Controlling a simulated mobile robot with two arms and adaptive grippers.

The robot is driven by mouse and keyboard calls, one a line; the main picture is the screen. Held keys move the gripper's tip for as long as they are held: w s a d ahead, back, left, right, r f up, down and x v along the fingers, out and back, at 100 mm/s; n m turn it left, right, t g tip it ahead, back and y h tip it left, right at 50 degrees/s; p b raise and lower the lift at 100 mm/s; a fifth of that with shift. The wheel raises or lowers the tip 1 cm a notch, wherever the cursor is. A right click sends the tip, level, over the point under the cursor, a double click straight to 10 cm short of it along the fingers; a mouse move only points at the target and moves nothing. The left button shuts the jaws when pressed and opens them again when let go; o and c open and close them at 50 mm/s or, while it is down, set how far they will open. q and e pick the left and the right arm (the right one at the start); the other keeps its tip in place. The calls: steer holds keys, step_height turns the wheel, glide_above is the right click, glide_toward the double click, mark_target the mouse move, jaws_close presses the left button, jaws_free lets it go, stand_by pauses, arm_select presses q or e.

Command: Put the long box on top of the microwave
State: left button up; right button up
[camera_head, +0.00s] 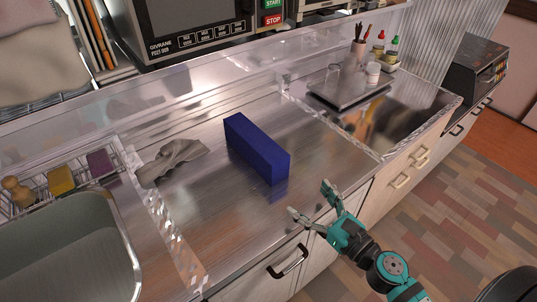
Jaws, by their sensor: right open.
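The long box (257,153) is dark blue and lies on the steel counter, slanting from upper left to lower right. The microwave (205,25) stands on a raised shelf behind the counter, its top cut off by the picture's upper edge. My right gripper (307,199) is open and empty near the counter's front edge, to the lower right of the box and apart from it. My left gripper is not in view.
A sink (75,255) is at lower left, with a wire rack (42,195) of sponges behind it. A grey cloth (172,160) lies left of the box. A flat scale-like device (349,88) stands at right. The counter in front of the box is clear.

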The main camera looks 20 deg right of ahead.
mark_target(281, 170)
steer(key=shift+w+d, duration=0.1)
steer(key=shift+d, duration=0.05)
steer(key=p+x, duration=0.1)
steer(key=x, duration=0.1)
steer(key=p+x, duration=0.1)
steer(key=x, duration=0.1)
steer(key=p+x, duration=0.1)
steer(key=x, duration=0.1)
steer(key=shift+w+d+r, duration=0.1)
steer(key=shift+w+d, duration=0.1)
steer(key=shift+w, duration=0.15)
steer(key=x, duration=0.4)
steer(key=shift+a+p, duration=0.2)
steer(key=shift+p, duration=0.2)
steer(key=shift+w+a, duration=0.15)
steer(key=shift+w, duration=0.3)
steer(key=p+x, duration=0.1)
steer(key=x, duration=0.3)
steer(key=shift+w+a, duration=0.15)
steer(key=shift+w, duration=0.25)
steer(key=shift+w+a+f, duration=0.15)
steer(key=shift+w+f, duration=0.1)
steer(key=shift+w, duration=0.15)
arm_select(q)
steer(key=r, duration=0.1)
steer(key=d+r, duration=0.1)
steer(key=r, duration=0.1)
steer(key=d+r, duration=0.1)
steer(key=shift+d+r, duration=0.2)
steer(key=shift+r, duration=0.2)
